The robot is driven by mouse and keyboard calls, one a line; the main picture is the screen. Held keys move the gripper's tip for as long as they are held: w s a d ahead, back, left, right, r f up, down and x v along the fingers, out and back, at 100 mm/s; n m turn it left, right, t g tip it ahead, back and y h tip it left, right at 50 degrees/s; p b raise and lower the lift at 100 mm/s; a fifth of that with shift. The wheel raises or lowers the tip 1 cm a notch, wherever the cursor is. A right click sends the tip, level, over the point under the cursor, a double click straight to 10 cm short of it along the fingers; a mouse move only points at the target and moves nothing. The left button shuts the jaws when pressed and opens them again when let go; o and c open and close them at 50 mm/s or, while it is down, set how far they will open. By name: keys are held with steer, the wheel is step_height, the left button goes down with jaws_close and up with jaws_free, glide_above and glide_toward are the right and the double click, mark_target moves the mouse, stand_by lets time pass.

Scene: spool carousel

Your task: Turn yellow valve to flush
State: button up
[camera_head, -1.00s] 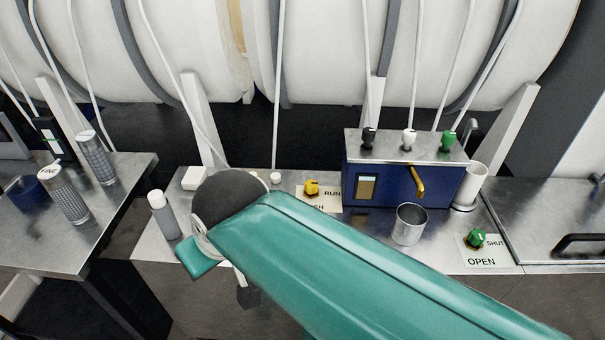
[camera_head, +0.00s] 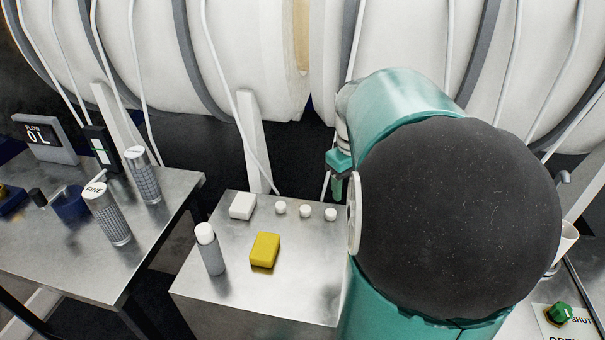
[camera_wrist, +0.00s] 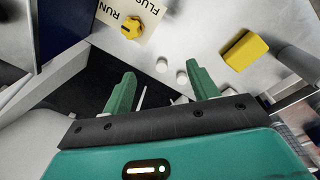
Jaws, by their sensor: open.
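The yellow valve (camera_wrist: 131,27) shows at the top of the wrist view, on a white plate (camera_wrist: 150,12) printed RUN and FLUSH, the latter cut off by the edge. I cannot tell for sure which word its pointer faces. My gripper (camera_wrist: 162,80) is open and empty, its two green fingers apart. The valve lies beyond the left finger, not between the fingers, and nothing touches it. In the head view my arm hides the valve, and my gripper (camera_head: 337,178) shows only in part, above the far edge of the metal bench.
A yellow sponge-like block (camera_head: 265,250), a grey bottle (camera_head: 209,250), a white box (camera_head: 243,206) and small white knobs (camera_head: 305,211) are on the bench (camera_head: 225,285). A blue box (camera_wrist: 60,30) stands beside the valve plate. A green valve (camera_head: 560,313) shows at lower right.

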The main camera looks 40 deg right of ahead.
steer(key=s+d+f+y, duration=0.1)
steer(key=s+d+f, duration=0.2)
steer(key=d, duration=0.5)
steer(key=f, duration=1.3)
steer(key=shift+a+f, duration=0.1)
steer(key=shift+a, duration=0.1)
steer(key=c, duration=1)
